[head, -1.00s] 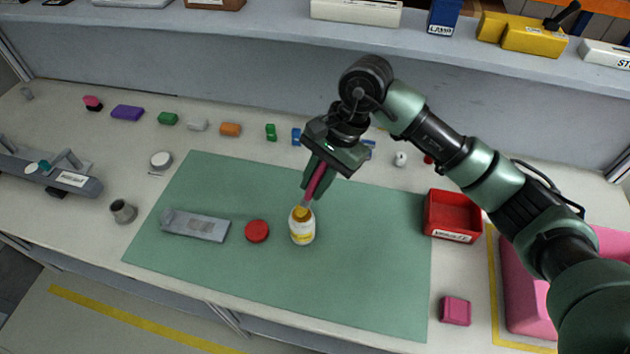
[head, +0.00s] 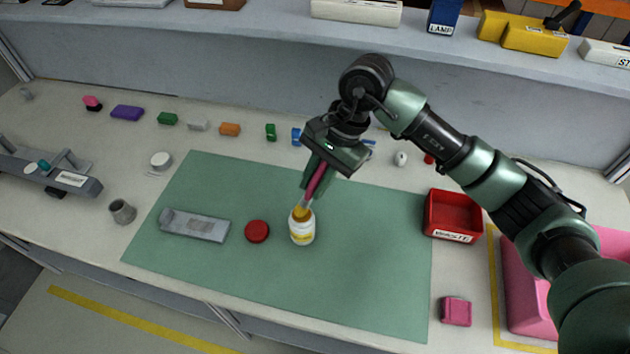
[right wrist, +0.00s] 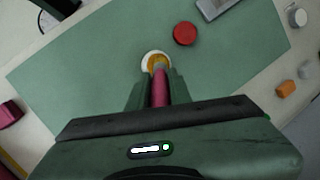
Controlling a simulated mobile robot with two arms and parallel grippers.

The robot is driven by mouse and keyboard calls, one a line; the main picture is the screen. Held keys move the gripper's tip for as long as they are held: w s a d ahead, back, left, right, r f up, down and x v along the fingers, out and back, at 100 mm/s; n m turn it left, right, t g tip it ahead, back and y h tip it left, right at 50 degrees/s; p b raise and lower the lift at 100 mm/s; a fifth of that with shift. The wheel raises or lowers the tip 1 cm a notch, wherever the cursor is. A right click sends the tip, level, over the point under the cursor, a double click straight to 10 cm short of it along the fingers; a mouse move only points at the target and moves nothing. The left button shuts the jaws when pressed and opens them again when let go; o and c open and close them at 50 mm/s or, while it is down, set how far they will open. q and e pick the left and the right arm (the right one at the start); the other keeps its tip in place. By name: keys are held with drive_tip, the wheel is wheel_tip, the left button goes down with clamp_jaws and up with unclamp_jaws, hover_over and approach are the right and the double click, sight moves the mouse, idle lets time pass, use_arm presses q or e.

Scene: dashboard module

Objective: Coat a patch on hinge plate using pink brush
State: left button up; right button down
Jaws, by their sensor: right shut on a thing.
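My right gripper (head: 316,182) is shut on the handle of the pink brush (head: 318,183), above the green mat (head: 350,260). The brush points down with its tip at the mouth of a small white bottle (head: 302,232) with amber at its top. In the right wrist view the brush (right wrist: 159,90) reaches the bottle's opening (right wrist: 155,60); how deep the tip sits is hidden. The hinge plate (head: 196,226), flat and grey, lies on the left part of the mat, apart from the brush. A red round cap (head: 257,231) lies between plate and bottle. My left gripper is not in view.
A red waste bin (head: 453,215) stands right of the mat, with a pink block (head: 456,311) in front of it. Several coloured blocks line the back of the bench. A grey cup (head: 122,211) stands left of the mat. The mat's front is clear.

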drive_tip(key=shift+s+f+b, duration=0.1)
drive_tip(key=shift+f+b, duration=0.1)
drive_tip(key=shift+b, duration=0.15)
idle(1.2)
wheel_tip(320, 180, up, 2)
drive_tip(key=shift+p, duration=0.3)
drive_tip(key=shift+r+p, duration=0.65)
drive_tip(key=shift+r, duration=2)
